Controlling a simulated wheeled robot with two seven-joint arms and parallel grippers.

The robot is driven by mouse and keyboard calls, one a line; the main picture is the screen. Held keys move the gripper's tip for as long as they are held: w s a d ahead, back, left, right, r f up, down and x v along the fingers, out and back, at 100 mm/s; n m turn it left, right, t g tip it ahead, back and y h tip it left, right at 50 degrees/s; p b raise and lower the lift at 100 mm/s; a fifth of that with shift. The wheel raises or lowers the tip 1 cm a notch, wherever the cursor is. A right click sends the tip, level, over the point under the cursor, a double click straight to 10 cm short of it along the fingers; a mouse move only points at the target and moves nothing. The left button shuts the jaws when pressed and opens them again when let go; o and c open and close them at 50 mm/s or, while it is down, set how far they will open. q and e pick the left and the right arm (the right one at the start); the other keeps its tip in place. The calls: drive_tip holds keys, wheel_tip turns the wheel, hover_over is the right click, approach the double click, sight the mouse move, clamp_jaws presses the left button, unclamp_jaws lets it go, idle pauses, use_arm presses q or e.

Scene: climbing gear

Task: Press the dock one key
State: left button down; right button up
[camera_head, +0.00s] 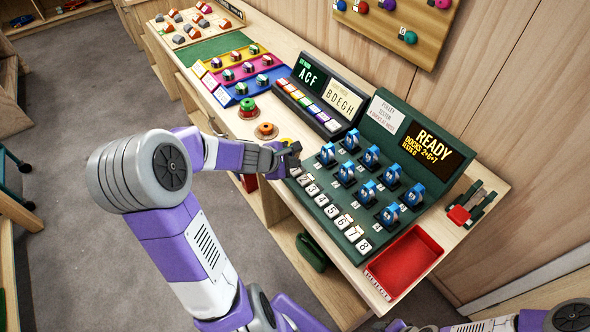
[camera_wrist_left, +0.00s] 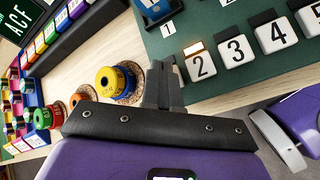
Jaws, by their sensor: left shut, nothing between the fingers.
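The dock keys are a row of white numbered keys along the front edge of the green pulley tester (camera_head: 330,234). My left gripper (camera_head: 294,156) is shut and empty at the low-number end of this row, by the dock one key, which it largely covers. In the left wrist view my shut fingers (camera_wrist_left: 163,72) point at the spot just left of the key marked 2 (camera_wrist_left: 201,65); the dock one key is hidden behind them there. Whether the fingers touch it I cannot tell. A small plate marked 1 (camera_wrist_left: 168,29) shows above the fingers.
Blue pulleys (camera_head: 371,157) stand in rows on the tester. Its display (camera_head: 429,153) reads READY. A red tray (camera_head: 404,262) lies at the near right. Tape rolls (camera_head: 265,130) sit beyond my left gripper, with a board of coloured keys (camera_head: 307,106) behind.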

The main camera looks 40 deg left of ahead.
sight(293, 172)
use_arm(q)
drive_tip(key=shift+f+b, duration=0.6)
drive_tip(key=shift+f, duration=0.1)
idle(0.7)
drive_tip(key=shift+r, duration=0.1)
drive_tip(key=shift+r+p, duration=0.85)
drive_tip(key=shift+r, duration=0.05)
wheel_tip(293, 172, up, 6)
drive_tip(key=p, duration=0.5)
drive_tip(key=shift+f, duration=0.1)
